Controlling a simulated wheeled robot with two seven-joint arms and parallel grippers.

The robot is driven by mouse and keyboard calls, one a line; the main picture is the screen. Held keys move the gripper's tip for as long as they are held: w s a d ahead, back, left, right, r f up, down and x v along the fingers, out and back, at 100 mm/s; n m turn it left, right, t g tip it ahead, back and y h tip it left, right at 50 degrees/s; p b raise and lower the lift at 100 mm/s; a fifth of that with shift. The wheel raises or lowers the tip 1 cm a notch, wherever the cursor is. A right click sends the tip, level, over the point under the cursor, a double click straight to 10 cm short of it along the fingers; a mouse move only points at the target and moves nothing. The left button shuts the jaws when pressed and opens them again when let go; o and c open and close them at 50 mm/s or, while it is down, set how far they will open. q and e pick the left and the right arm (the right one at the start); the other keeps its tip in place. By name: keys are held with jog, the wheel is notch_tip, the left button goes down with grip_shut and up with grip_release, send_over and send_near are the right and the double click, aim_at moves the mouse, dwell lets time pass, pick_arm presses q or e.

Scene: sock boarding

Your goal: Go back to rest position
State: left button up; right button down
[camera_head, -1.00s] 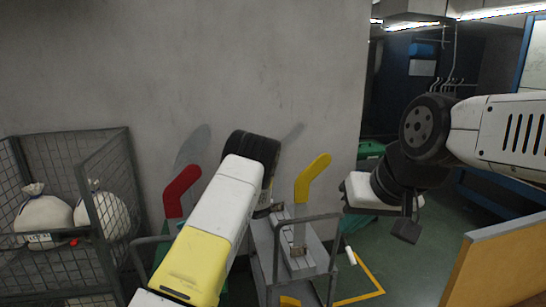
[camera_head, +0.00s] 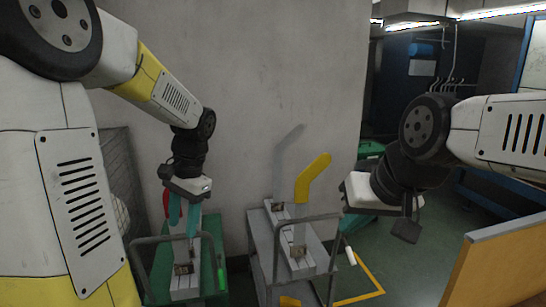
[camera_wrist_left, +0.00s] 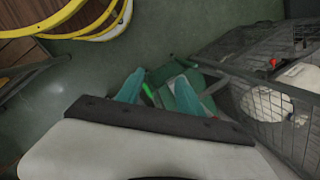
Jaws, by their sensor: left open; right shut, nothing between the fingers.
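My left gripper (camera_head: 184,217) hangs fingers-down over the green cart (camera_head: 214,250), its teal fingers apart and empty. In the left wrist view, both of its fingers (camera_wrist_left: 160,94) show with a gap between them. The red sock (camera_head: 166,203) is mostly hidden behind this gripper; I cannot tell whether they touch. My right gripper (camera_head: 356,224) hangs at the right, partly hidden by its white body, with nothing seen in it. The yellow sock (camera_head: 313,177) is on an upright form on the grey cart (camera_head: 262,243), left of my right gripper.
A bare grey form (camera_head: 285,157) stands behind the yellow sock. A wire cage (camera_wrist_left: 237,96) with white sacks (camera_wrist_left: 267,104) stands beside the green cart. A wooden-edged panel (camera_head: 490,270) is at the lower right. Green floor (camera_head: 415,275) shows between it and the grey cart.

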pick_arm(q)
jog(key=s+d+r+n+t+h, duration=0.4)
jog(key=s+d+r+n+t, duration=0.1)
jog(key=s, duration=0.7)
jog(key=shift+d+r+t+h, duration=0.3)
jog(key=shift+d+r+t, duration=0.75)
jog(key=shift+r, duration=0.55)
jog(key=shift+d, duration=0.15)
